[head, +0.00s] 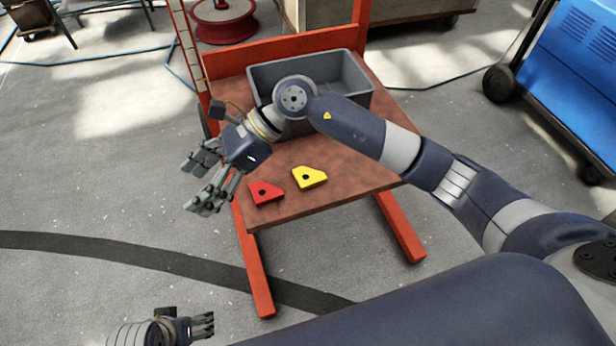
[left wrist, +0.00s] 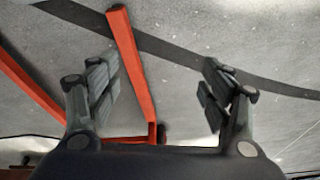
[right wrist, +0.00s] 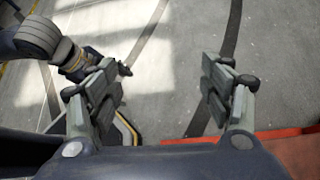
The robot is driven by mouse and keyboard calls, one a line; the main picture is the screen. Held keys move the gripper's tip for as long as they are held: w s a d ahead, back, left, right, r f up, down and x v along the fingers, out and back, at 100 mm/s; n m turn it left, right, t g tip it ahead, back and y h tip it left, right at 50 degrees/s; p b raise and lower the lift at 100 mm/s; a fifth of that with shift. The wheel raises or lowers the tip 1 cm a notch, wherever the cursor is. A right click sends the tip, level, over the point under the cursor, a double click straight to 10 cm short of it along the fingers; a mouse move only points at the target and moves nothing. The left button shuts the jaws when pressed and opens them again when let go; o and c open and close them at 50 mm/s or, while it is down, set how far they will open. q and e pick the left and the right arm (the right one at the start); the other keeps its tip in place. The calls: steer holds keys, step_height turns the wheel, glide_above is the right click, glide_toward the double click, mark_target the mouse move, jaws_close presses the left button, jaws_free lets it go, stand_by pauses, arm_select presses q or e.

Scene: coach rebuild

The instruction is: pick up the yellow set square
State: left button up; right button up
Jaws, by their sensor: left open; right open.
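The yellow set square (head: 311,178) lies flat near the front edge of the brown tabletop (head: 345,172), with a dark hole in it. A red set square (head: 266,194) lies just left of it, apart from it. My right gripper (head: 193,188) is open and empty, past the table's left edge, left of both set squares. It also shows open in the right wrist view (right wrist: 160,95). My left gripper (head: 203,327) is low at the bottom left, over the floor and away from the table. It is open and empty in the left wrist view (left wrist: 160,95). Neither wrist view shows the yellow set square.
A grey bin (head: 354,82) stands at the back of the tabletop, partly hidden behind my right arm. The table has orange legs (head: 400,228) and an orange back rail. A red reel (head: 222,20) and a blue wheeled machine (head: 580,75) stand farther off.

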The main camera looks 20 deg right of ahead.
steer(key=w+d+f+n+h, duration=0.1)
steer(key=w+d+f+h, duration=0.15)
steer(key=d, duration=0.25)
steer(key=w+d+f+n+h, duration=0.1)
steer(key=w+d+f+h, duration=0.1)
steer(key=d+h, duration=0.15)
steer(key=t+h, duration=0.1)
steer(key=h, duration=0.4)
glide_above(299, 178)
steer(key=f, duration=0.3)
steer(key=d+f+b, duration=0.1)
steer(key=shift+w+f, duration=0.2)
steer(key=shift+w, duration=0.15)
steer(key=f, duration=0.3)
steer(key=a+f, duration=0.1)
steer(key=shift+s+f+b, duration=0.35)
steer(key=shift+f, duration=0.6)
arm_select(q)
steer(key=v, duration=0.4)
steer(key=shift+r, duration=0.35)
arm_select(e)
steer(key=c, duration=1.2)
